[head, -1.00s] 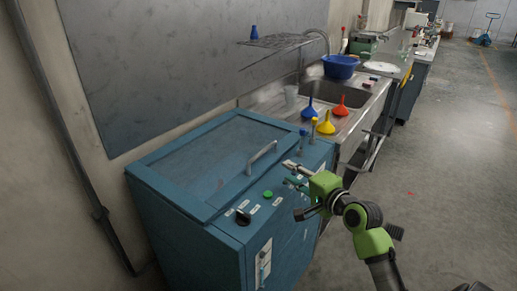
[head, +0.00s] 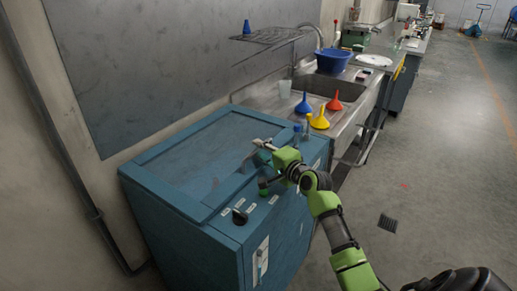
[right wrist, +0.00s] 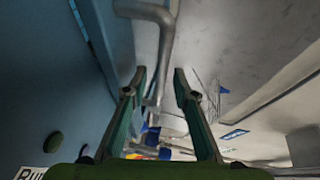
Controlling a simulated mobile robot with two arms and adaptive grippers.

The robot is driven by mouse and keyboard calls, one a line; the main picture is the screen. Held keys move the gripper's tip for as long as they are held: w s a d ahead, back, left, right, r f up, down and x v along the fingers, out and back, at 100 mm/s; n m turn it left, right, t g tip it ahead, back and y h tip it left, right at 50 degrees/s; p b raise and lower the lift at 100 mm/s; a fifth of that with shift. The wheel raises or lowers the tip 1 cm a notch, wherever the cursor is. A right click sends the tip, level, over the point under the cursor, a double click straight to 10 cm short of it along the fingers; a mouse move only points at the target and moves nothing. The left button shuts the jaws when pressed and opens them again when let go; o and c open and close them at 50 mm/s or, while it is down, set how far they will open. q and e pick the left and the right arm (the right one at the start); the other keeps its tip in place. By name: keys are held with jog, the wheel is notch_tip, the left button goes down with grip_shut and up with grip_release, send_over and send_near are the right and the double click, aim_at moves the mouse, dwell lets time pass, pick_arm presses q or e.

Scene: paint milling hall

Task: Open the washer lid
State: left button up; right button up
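The washer (head: 205,255) is a blue cabinet against the wall. Its lid (head: 190,165) lies shut, with a grey panel in a blue frame. The metal lid handle (head: 250,154) is near the lid's right edge, partly hidden by my right gripper (head: 258,150). In the right wrist view the bent handle bar (right wrist: 165,35) runs down into the space between the fingertips of my right gripper (right wrist: 160,75), nearer the left finger. The fingers are apart. I cannot tell whether either touches the bar. My left gripper is in no view.
The washer's front ledge carries a black knob (head: 239,216). A steel sink bench (head: 270,102) adjoins it, with blue, red and yellow funnels (head: 320,120) and a blue basin (head: 332,62). A wire rack (head: 268,37) hangs above.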

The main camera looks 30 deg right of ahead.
jog(key=shift+w+f, duration=0.15)
jog(key=shift+w, duration=0.6)
jog(key=shift+c, duration=0.2)
grip_shut()
